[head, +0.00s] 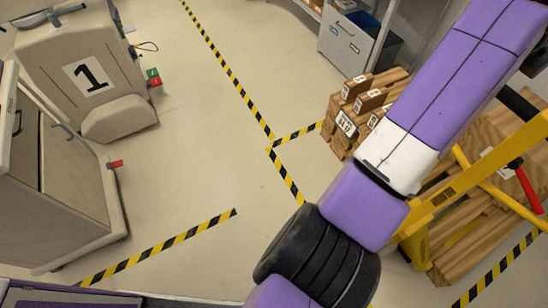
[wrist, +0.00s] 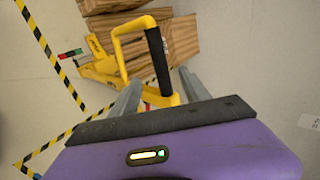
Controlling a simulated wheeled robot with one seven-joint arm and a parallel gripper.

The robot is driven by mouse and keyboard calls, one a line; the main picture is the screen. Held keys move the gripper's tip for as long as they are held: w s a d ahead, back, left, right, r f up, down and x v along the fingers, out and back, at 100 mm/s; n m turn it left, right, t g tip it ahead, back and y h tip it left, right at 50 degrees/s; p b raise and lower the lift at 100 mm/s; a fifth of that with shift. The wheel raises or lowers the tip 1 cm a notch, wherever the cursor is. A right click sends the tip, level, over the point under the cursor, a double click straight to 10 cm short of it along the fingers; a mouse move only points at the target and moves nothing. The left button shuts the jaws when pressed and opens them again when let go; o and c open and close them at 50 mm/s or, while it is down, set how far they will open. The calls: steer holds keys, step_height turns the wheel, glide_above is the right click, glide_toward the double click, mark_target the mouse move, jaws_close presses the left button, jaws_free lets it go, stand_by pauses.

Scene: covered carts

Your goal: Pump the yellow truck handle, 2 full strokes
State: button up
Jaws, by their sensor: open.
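The yellow truck (head: 440,205) stands at the right of the head view, partly hidden behind my purple arm. In the wrist view its handle (wrist: 118,45) is a yellow loop with a black grip (wrist: 158,62) along one side. The truck's yellow base (wrist: 98,68) shows behind the loop. My gripper (wrist: 160,76) is open, with its two grey fingers on either side of the lower end of the black grip. I cannot tell how deep the grip sits between them, and no contact shows. My gripper's fingers do not show in the head view.
Wooden planks (wrist: 185,40) lie beyond the handle. A stack of wooden blocks (head: 345,125) stands behind my arm. A cart marked 1 (head: 60,50) and a beige cabinet (head: 70,190) stand at left. The taped floor (head: 190,165) between is clear.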

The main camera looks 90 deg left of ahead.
steer(key=shift+b+x, duration=1.45)
steer(key=shift+x, duration=4)
steer(key=shift+d+r, duration=0.1)
steer(key=c, duration=0.3)
steer(key=shift+s, duration=0.1)
jaws_close()
